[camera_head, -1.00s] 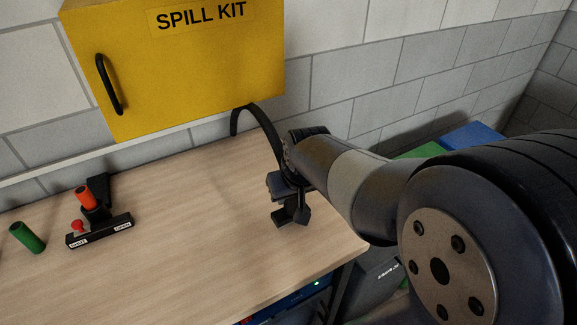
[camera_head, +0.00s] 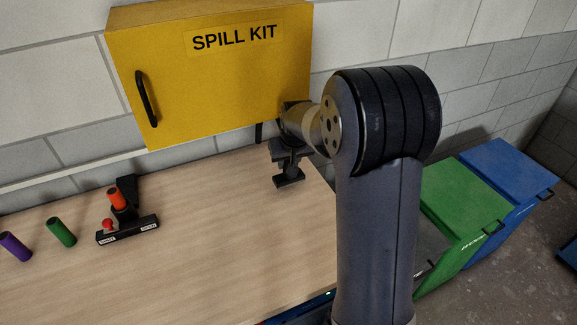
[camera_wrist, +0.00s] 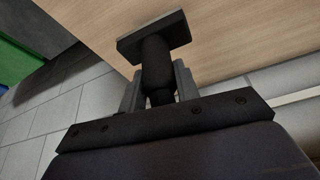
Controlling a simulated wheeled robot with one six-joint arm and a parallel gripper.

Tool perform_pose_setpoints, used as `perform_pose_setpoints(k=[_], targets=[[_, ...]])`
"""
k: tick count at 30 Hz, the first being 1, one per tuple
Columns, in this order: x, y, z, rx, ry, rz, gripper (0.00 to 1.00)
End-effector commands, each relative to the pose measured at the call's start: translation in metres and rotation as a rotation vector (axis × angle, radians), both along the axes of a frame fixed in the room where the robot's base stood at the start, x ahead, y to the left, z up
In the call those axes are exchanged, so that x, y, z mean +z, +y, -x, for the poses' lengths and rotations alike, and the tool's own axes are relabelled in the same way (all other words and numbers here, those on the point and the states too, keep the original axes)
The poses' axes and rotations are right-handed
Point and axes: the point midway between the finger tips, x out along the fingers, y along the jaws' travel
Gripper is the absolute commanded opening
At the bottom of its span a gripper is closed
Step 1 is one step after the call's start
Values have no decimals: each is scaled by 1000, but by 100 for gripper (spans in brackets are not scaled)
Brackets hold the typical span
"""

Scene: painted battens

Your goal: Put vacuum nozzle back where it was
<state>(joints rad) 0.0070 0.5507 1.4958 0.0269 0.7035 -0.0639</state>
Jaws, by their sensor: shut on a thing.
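The vacuum nozzle (camera_head: 289,181) is a small black piece with a round neck and a flat wide foot. My gripper (camera_head: 291,161) is shut on its neck, near the right end of the bench and in front of the wall. In the wrist view the nozzle (camera_wrist: 153,42) sticks out beyond my gripper (camera_wrist: 159,82), with a finger on each side of the neck. The foot shows against the wooden top; I cannot tell whether it touches it. A black curved strip (camera_head: 259,133) shows just behind my gripper, mostly hidden.
A yellow spill kit cabinet (camera_head: 220,80) hangs close above and behind my gripper. The wooden bench top (camera_head: 215,235) is clear in the middle. At left are a black labelled fixture (camera_head: 128,230), a green cylinder (camera_head: 61,232) and a purple one (camera_head: 15,246). Green (camera_head: 462,208) and blue (camera_head: 508,172) bins stand right.

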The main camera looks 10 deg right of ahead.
Motion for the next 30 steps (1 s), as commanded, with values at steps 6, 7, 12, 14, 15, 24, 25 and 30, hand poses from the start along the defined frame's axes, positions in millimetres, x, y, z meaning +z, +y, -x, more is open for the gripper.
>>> perform_pose_setpoints(k=[6, 7, 12, 14, 15, 24, 25, 30], targets=[[-21, 0, -2, 0, 4, 0, 12], [-24, 0, -2, 1, 4, 1, 12], [-35, 0, -3, 1, -1, 0, 12], [-35, 0, -3, 1, -1, 0, 12], [-35, 0, -3, 1, -1, 0, 12], [-39, 0, -2, 0, -1, 0, 36], [-39, 0, -2, 0, 0, 0, 38], [-38, 0, -2, 0, 0, 0, 52]])
